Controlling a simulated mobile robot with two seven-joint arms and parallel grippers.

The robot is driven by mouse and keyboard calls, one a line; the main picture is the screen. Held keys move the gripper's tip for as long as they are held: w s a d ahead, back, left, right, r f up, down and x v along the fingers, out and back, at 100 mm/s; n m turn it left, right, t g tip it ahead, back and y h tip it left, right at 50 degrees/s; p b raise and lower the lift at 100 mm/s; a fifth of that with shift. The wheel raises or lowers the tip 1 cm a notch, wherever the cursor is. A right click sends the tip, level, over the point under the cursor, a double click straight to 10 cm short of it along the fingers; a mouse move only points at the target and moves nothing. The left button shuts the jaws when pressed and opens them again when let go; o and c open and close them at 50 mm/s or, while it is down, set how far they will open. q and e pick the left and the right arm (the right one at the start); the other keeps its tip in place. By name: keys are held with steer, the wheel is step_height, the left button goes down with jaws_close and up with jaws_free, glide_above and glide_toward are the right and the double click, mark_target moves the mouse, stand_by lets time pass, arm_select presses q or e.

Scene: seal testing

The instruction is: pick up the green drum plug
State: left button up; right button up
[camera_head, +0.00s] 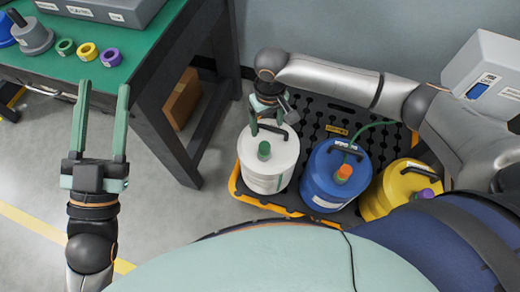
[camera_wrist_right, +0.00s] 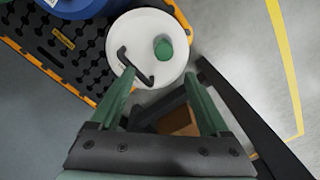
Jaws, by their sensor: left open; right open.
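The green drum plug (camera_head: 264,150) stands on the lid of the white drum (camera_head: 262,178), beside the drum's black handle. In the right wrist view the green plug (camera_wrist_right: 163,47) shows on the white lid (camera_wrist_right: 143,30), just beyond the fingertips. My right gripper (camera_head: 268,120) is open and empty over the far side of the white drum; in its wrist view the fingers (camera_wrist_right: 157,78) are spread, the left one near the handle. I cannot tell if it touches. My left gripper (camera_head: 104,88) is open and empty in front of the green table, far from the plug.
A blue drum (camera_head: 318,178) with an orange plug and a yellow drum (camera_head: 382,196) with a purple plug stand right of the white drum on a black spill pallet (camera_head: 308,128). The green table (camera_head: 140,48) holds several coloured rings and a grey case. A cardboard box (camera_head: 183,98) is underneath.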

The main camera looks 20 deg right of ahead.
mark_target(265, 146)
step_height(265, 146, down, 2)
steer(key=shift+f+b, duration=0.25)
steer(key=shift+b, duration=0.25)
step_height(265, 146, down, 4)
steer(key=shift+a+f+b, duration=0.1)
steer(key=shift+b, duration=0.85)
steer(key=f+b, duration=0.2)
steer(key=f, duration=0.1)
steer(key=f+b, duration=0.1)
steer(key=f, duration=0.1)
steer(key=shift+s+a+f, duration=0.25)
steer(key=shift+s, duration=0.1)
arm_select(q)
steer(key=s+m+h, duration=0.1)
steer(key=h, duration=0.1)
steer(key=s+d+r+m+h, duration=0.1)
steer(key=s+h, duration=0.1)
steer(key=s+m+h, duration=0.1)
steer(key=shift+s+d+r+m+h, duration=0.15)
steer(key=shift+s+r+m+h, duration=0.15)
steer(key=shift+s+r+h, duration=0.1)
arm_select(e)
steer(key=shift+c, duration=0.3)
jaws_close()
